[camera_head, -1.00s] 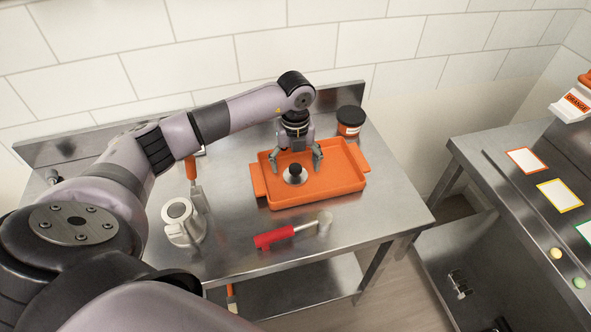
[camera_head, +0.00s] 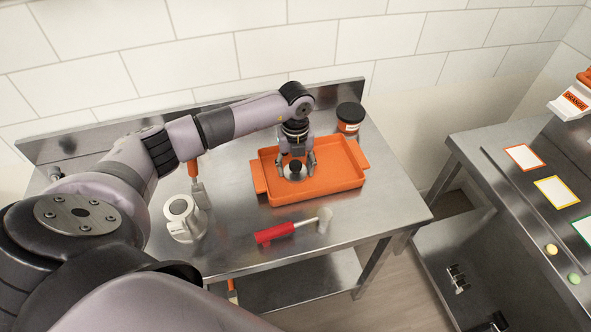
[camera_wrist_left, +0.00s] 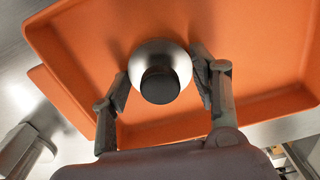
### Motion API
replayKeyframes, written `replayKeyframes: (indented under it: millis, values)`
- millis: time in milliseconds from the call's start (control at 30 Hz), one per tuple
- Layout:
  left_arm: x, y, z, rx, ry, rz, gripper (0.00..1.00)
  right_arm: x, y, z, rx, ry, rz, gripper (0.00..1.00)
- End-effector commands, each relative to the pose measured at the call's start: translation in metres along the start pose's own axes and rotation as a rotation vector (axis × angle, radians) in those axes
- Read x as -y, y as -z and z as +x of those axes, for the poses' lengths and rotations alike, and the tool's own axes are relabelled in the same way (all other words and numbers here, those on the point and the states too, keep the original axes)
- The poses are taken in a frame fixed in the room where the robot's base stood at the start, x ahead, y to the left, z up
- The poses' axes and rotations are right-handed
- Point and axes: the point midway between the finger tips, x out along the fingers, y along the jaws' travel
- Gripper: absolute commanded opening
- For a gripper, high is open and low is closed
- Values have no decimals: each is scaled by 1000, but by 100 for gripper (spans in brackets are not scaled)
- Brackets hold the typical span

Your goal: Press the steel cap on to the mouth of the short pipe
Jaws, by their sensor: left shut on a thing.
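The steel cap (camera_head: 290,177) is a round silver disc with a black knob, inside the orange tray (camera_head: 340,187). In the left wrist view the cap (camera_wrist_left: 168,48) lies between the two fingers, its black knob toward the camera. My left gripper (camera_head: 296,168) points down into the tray and is shut on the cap. What I take for the short pipe (camera_head: 184,229) is a silver fitting standing on the steel table to the left of the tray, its round mouth facing up. My right gripper is not in view.
A red-handled mallet (camera_head: 275,233) lies in front of the tray. A dark-lidded jar (camera_head: 350,117) stands behind the tray. Bare table lies between pipe and tray. Another steel bench (camera_head: 470,150) is at right.

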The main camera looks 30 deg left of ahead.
Motion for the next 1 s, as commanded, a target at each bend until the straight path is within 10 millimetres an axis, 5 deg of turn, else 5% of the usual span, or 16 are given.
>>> replayKeyframes:
  millis: [300, 667, 867, 1000]
  values:
    - [0, 0, 0, 0, 1, 0, 24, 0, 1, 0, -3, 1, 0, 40]
    - [1, -1, -5, 2, 3, 0, 23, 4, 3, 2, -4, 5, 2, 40]
    - [1, -2, -27, 4, 4, 0, 23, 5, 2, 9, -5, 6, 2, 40]
    - [1, -2, -58, 7, 6, 2, 23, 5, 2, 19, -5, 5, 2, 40]
